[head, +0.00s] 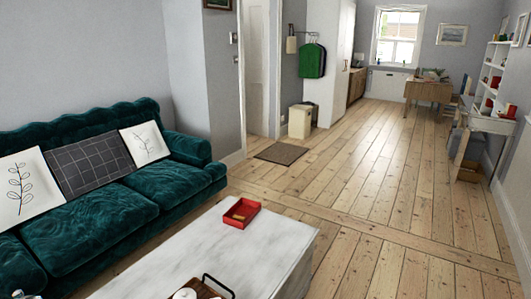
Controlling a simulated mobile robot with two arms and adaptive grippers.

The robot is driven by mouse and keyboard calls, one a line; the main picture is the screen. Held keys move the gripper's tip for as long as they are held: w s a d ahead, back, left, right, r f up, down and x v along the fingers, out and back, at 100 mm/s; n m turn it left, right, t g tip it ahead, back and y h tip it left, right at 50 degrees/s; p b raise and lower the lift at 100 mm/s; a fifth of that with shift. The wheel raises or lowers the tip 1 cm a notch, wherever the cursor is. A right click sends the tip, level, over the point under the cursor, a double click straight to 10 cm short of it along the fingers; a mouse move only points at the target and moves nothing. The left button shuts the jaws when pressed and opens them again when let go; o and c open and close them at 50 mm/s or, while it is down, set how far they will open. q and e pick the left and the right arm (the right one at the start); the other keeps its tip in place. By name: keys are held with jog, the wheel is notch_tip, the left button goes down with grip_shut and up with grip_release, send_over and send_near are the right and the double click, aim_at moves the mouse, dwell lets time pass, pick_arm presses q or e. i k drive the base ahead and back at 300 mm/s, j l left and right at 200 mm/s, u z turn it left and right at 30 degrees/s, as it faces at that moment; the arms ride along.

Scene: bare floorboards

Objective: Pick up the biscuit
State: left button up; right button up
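A small tan item (239,216) lies in a red tray (252,222) on the white coffee table. It may be the biscuit, but it is too small to tell for sure. No other biscuit can be made out. Neither of my grippers can be made out in the head view.
The white coffee table (262,248) has free room around the red tray. A brown tray (208,292) with a dark handle and white items is cut off at the bottom edge. A green sofa (86,228) with cushions stands left. Open floorboards (365,210) lie to the right.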

aim_at(237, 217)
jog(key=i+l+u, duration=0.25)
jog(key=i, duration=0.35)
jog(key=i+l+u, duration=0.25)
jog(key=i, duration=0.3)
jog(key=l+z, duration=0.15)
jog(key=l, duration=0.2)
jog(key=i+l+z, duration=0.15)
jog(key=l, duration=0.2)
jog(key=i+l+z, duration=0.35)
jog(key=l, duration=0.25)
jog(key=i+l+z, duration=0.35)
jog(key=i+l, duration=0.2)
jog(key=i+l+z, duration=0.35)
jog(key=i, duration=0.2)
jog(key=i+u, duration=0.2)
jog(key=i, duration=0.25)
jog(key=i+u, duration=0.25)
jog(key=i, duration=0.15)
jog(key=i+l+u, duration=0.2)
jog(key=i, duration=0.2)
jog(key=i+l+u, duration=0.25)
jog(key=i, duration=0.2)
jog(key=i+j+u, duration=0.15)
jog(key=u, duration=0.35)
jog(key=i+u, duration=0.45)
jog(key=i+l+u, duration=0.1)
jog(key=u, duration=0.4)
jog(key=i+l+u, duration=0.2)
jog(key=i+u, duration=0.25)
jog(key=k, duration=0.1)
